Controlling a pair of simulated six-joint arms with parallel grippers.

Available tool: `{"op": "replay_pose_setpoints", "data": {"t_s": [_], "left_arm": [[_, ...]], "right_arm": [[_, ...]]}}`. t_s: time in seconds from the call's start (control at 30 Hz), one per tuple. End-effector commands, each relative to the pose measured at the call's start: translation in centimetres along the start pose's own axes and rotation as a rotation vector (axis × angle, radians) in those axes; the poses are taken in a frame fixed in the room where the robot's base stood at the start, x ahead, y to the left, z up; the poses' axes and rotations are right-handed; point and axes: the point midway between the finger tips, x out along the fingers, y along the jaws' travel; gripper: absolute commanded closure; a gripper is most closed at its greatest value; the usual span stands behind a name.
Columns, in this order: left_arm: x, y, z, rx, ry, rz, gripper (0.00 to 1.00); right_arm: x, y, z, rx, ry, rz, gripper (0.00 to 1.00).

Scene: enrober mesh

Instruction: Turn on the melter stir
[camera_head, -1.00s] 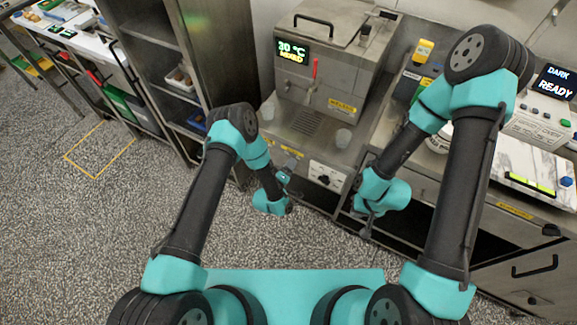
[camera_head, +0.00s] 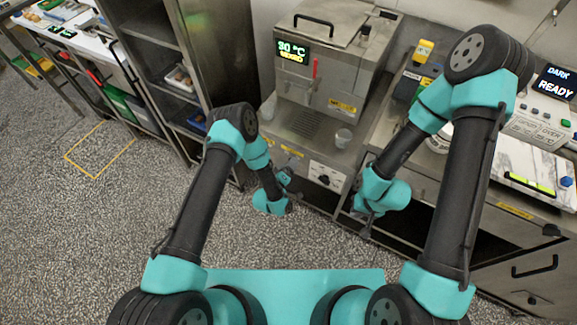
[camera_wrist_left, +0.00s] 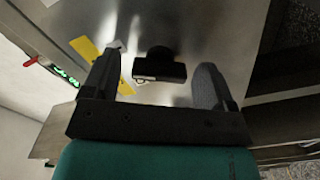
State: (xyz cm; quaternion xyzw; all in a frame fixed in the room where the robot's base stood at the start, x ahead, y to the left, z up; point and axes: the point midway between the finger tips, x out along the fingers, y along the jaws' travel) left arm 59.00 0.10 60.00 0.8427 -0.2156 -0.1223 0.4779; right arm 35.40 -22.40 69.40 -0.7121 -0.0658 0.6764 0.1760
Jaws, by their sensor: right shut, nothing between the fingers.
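The melter (camera_head: 345,62) is a steel box with a lid handle, a red lever (camera_head: 315,67) and a lit display (camera_head: 292,50) reading 30 °C. A pale panel (camera_head: 326,176) with dark round controls is on the counter front below it. My left gripper (camera_head: 290,178) is in front of the counter, left of that panel. In the left wrist view its fingers (camera_wrist_left: 155,85) are spread apart, with a black fitting (camera_wrist_left: 160,62) on steel beyond the gap. I cannot tell what that fitting is. My right gripper (camera_head: 366,228) is low in front of the counter, shut and empty.
A steel rack (camera_head: 180,75) stands at left. A machine with a READY screen (camera_head: 556,82) is at right. The speckled floor (camera_head: 110,215) in front is open.

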Motion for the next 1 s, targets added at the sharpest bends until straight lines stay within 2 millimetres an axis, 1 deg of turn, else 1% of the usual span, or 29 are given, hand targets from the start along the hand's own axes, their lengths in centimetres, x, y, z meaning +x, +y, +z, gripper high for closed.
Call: {"op": "replay_pose_setpoints", "data": {"t_s": [0.27,0.37,0.47,0.57,0.67,1.0], "left_arm": [[-0.1,0.0,0.0,-0.001,0.0,0.0,0.19],[-0.5,0.0,0.0,-0.001,-0.001,-0.001,0.19],[-1.3,-0.1,0.0,0.0,0.0,-0.002,0.19],[-2.6,-0.1,0.0,-0.002,0.0,-0.002,0.19],[-4.4,-0.1,0.0,-0.002,0.0,-0.004,0.19],[-11.0,-0.1,0.0,-0.003,0.0,-0.004,0.19]], "right_arm": [[0.0,0.0,0.0,0.0,0.0,0.0,1.0],[0.0,0.0,0.0,0.0,0.0,0.0,1.0],[0.0,0.0,0.0,0.0,0.0,0.0,1.0],[0.0,0.0,0.0,0.0,0.0,0.0,1.0],[0.0,0.0,0.0,0.0,0.0,0.0,1.0],[0.0,0.0,0.0,0.0,0.0,0.0,1.0]]}}
